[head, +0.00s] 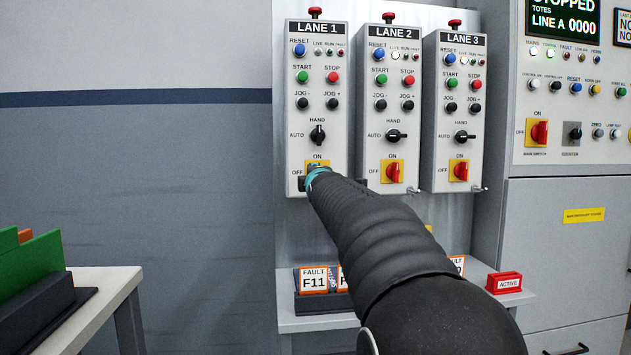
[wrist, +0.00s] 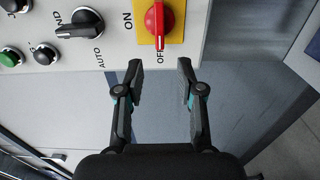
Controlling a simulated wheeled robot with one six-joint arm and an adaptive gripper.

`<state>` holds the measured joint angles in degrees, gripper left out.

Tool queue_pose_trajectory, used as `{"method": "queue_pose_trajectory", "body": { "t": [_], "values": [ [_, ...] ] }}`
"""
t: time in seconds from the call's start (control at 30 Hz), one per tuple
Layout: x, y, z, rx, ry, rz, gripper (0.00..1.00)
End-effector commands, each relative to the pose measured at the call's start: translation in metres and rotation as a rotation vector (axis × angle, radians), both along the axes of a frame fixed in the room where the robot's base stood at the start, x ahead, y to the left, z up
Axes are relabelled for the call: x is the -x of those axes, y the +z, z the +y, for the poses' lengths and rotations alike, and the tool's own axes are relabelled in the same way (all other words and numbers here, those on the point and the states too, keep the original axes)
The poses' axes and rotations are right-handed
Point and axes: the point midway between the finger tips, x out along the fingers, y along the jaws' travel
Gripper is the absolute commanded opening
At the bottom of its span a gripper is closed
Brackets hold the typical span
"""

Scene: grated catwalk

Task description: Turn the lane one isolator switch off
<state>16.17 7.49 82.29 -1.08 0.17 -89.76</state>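The lane 1 panel (head: 300,130) is a grey box, leftmost of three. Its isolator switch has a yellow plate (head: 318,164), mostly hidden behind my gripper (head: 318,178) in the head view. In the wrist view the red isolator handle (wrist: 154,18) shows on its yellow plate, with ON to its left and OFF below. The handle looks lengthwise towards the OFF mark there. My gripper (wrist: 160,80) is open and empty, its two fingertips apart. The handle is beyond the fingertips, roughly in line with the gap, and I see no contact.
The lane 2 panel (head: 366,150) and lane 3 panel (head: 432,150) stand close to the right, their red handles upright. Above the isolator is a black HAND/AUTO knob (head: 318,135). A shelf (head: 305,322) with fault cards lies below. A table (head: 108,285) stands left.

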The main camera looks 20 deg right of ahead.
Motion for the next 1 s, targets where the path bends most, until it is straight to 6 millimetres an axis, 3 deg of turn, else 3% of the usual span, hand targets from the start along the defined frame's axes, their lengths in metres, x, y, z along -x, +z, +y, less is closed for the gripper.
{"method": "queue_pose_trajectory", "body": {
  "t": [0.2,0.4,1.0],
  "values": [
    [0.031,0.001,0.01,0.001,0.001,-0.001,0.38],
    [0.044,0.0,0.014,0.0,0.001,-0.001,0.38],
    [0.046,0.0,0.014,-0.013,0.001,-0.005,0.38]
  ]
}}
